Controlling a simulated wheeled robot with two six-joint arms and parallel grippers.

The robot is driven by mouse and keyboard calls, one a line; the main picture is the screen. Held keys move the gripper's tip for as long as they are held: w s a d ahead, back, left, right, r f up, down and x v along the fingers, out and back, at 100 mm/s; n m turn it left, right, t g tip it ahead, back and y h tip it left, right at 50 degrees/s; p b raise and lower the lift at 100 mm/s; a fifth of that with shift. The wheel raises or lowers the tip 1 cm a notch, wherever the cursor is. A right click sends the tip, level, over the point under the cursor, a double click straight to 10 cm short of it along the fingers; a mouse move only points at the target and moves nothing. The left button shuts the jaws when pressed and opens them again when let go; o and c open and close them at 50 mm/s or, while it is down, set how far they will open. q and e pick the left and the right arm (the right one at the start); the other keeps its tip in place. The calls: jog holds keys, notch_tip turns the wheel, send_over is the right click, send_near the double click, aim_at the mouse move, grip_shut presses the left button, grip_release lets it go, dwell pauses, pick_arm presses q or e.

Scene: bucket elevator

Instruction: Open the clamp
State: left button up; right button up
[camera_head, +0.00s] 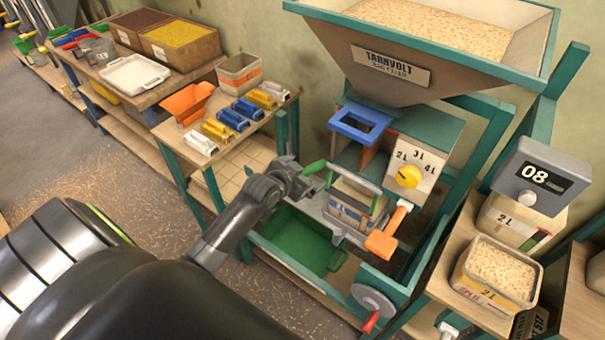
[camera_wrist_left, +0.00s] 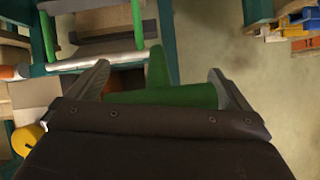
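My left gripper (camera_head: 312,178) is at the clamp's left end, close to a green part there. In the left wrist view, my left gripper's fingers (camera_wrist_left: 160,80) stand wide apart, with a green piece (camera_wrist_left: 158,97) between them. I cannot tell whether the fingers touch it. My right gripper is not in view.
The grain hopper (camera_head: 392,70) is above, with a yellow dial (camera_head: 408,176) below it. A green bin (camera_head: 300,243) is under the clamp. A grain box (camera_head: 497,273) and a display (camera_head: 540,178) stand at right. A table with coloured clips (camera_head: 232,118) is at left.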

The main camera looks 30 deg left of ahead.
pick_arm(q)
jog(key=shift+s, duration=0.1)
jog(key=shift+s+r, duration=0.2)
jog(key=shift+s, duration=0.3)
jog(key=b+v, duration=0.1)
jog(key=v, duration=1.5)
jog(key=shift+r, duration=0.2)
